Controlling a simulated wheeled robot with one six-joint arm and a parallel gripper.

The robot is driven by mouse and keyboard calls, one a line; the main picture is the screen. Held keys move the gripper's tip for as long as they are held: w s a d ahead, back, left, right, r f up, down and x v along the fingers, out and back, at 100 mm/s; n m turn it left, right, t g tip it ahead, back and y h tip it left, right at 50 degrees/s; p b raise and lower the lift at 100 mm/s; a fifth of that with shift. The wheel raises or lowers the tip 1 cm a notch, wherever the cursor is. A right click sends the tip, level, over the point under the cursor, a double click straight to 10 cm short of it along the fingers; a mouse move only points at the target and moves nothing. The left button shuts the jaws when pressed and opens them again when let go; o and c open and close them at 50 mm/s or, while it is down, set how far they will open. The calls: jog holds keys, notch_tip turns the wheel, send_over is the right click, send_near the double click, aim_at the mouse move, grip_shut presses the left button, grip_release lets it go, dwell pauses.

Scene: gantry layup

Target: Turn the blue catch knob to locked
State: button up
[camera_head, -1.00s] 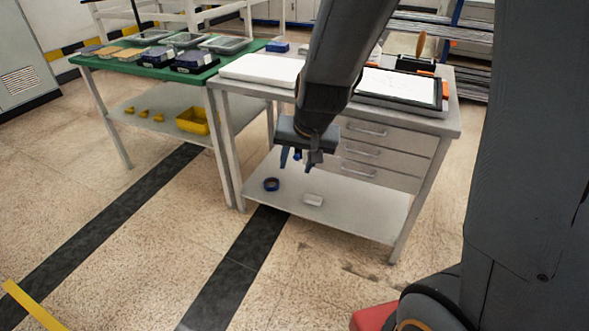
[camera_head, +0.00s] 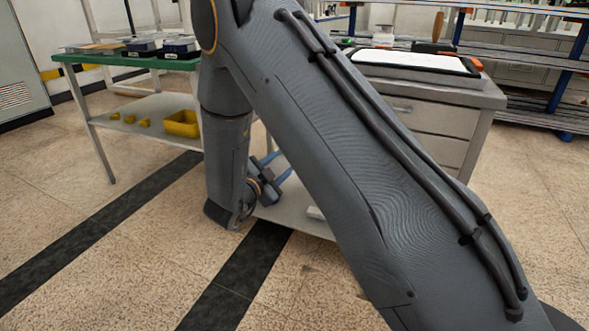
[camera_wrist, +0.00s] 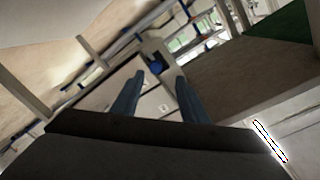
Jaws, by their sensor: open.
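My gripper (camera_head: 283,165) is low at the left front of the grey workbench, beside its lower shelf (camera_head: 283,208). Its two blue fingers point right in the head view. In the wrist view my gripper (camera_wrist: 158,78) is open, with its fingers apart and nothing between the tips. A small blue round thing (camera_wrist: 156,66) shows beyond the fingertips in the wrist view; I cannot tell whether it is the catch knob or a ring on the shelf. No blue catch knob can be made out in the head view, where my arm hides much of the workbench.
The workbench has drawers (camera_head: 442,118) and a black-framed white board (camera_head: 415,60) on top. A green-topped table (camera_head: 78,57) with a yellow bin (camera_head: 181,123) below stands left. Blue-framed racks (camera_head: 540,100) stand right. The floor at front left is clear.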

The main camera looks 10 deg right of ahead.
jog(key=b+x, duration=0.2)
jog(key=x, duration=0.5)
jog(key=shift+d+f+m+h+b, duration=0.3)
jog(key=shift+d+h+b, duration=0.1)
jog(key=shift+s, duration=0.1)
grip_shut()
